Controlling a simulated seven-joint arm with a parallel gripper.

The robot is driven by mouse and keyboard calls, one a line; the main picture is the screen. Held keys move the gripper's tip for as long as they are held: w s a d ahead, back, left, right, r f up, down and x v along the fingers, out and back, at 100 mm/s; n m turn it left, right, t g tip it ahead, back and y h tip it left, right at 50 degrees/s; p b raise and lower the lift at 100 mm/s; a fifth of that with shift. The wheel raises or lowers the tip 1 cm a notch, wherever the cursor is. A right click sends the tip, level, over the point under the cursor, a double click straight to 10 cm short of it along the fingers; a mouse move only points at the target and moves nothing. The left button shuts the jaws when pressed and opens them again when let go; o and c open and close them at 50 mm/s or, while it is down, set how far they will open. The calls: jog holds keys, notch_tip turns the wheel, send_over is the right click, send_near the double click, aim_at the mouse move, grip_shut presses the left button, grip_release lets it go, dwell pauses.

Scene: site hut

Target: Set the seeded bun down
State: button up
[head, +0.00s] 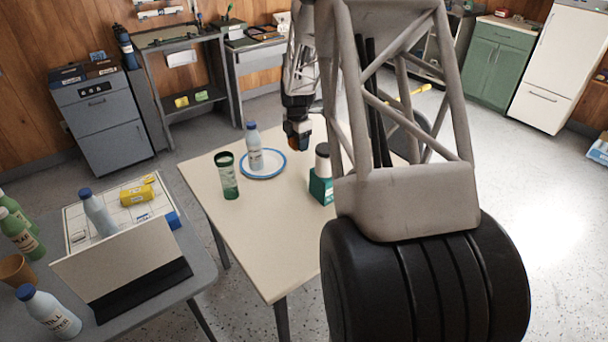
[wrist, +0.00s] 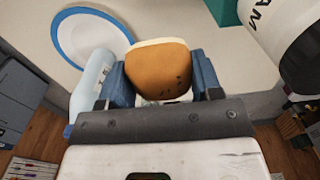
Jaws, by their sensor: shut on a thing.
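My gripper (head: 298,140) is shut on the seeded bun (wrist: 158,72), a golden-brown bun with dark specks and a paler edge. In the wrist view the bun sits between the two blue-grey fingers. In the head view my gripper is above the cream table (head: 235,238), to the right of the white plate with a blue rim (head: 263,177); the bun is small and hard to make out there. The plate also shows in the wrist view (wrist: 88,36), beyond and left of the bun. I cannot tell the exact height of the bun above the table.
A blue-capped bottle (head: 254,150) stands on the plate. A dark green tumbler (head: 228,180) is left of it. A green box (head: 320,190) and a dark-lidded white jar (head: 323,163) stand to the right. The table's front left is clear.

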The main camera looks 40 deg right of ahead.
jog(key=w+d, duration=0.2)
jog(key=d, duration=0.2)
send_over(304, 173)
jog(key=shift+s+f, duration=0.1)
jog(key=shift+f, duration=2.7)
jog(key=shift+f, duration=0.1)
jog(key=shift+f, duration=3.05)
jog(key=shift+f, duration=1.85)
jog(key=shift+f, duration=0.15)
jog(key=o, duration=0.9)
